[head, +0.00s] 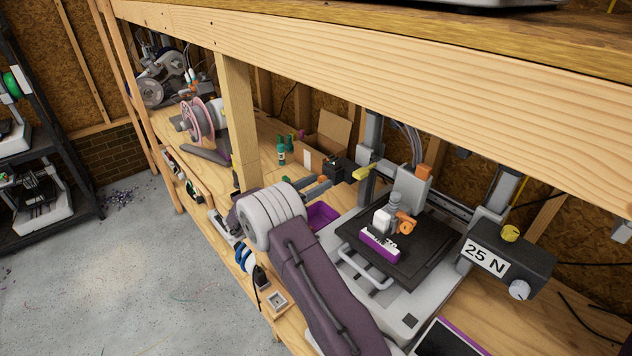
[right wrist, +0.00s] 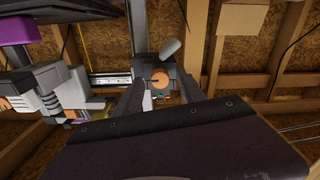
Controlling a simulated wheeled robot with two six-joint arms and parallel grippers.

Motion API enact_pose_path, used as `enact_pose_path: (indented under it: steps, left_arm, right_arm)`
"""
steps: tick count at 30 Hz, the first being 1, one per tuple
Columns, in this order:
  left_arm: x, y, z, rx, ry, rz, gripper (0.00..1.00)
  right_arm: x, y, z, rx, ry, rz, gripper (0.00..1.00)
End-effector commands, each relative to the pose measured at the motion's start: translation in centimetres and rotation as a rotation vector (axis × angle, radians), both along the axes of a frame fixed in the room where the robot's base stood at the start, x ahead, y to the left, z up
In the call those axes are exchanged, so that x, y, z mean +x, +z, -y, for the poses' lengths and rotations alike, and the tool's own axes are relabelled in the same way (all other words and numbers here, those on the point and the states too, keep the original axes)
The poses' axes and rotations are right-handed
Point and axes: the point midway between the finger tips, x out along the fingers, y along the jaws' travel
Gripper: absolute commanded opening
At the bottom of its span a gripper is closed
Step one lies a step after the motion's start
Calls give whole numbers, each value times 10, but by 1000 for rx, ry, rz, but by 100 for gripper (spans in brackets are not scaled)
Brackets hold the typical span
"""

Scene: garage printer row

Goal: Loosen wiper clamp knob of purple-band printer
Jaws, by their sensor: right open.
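My right gripper (head: 334,180) is at the printer's back left, partly hidden by my wrist. In the right wrist view its two grey fingers (right wrist: 160,97) stand apart. A round orange knob (right wrist: 160,81) on a dark block shows between them, with a pale grey lever (right wrist: 171,49) above. It looks like the clamp knob. I cannot tell whether the fingers touch it. My left gripper is not in view.
A wooden beam (head: 400,75) crosses above the printer, and a post (head: 237,120) stands left of my wrist. A purple tray (head: 322,214) and green bottles (head: 282,154) are near my gripper.

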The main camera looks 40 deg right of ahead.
Motion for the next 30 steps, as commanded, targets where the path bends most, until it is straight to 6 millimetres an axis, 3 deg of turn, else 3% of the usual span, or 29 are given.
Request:
enact_pose_path:
  steps: [4,9,20,30]
  left_arm:
    - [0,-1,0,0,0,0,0]
    - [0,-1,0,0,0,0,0]
    - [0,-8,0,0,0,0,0]
    - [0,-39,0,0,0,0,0]
  right_arm:
    - [0,-1,0,0,0,0,47]
    - [0,-1,0,0,0,-1,0]
    - [0,-3,0,-4,0,-42,0]
    - [0,-5,0,-24,0,-281,0]
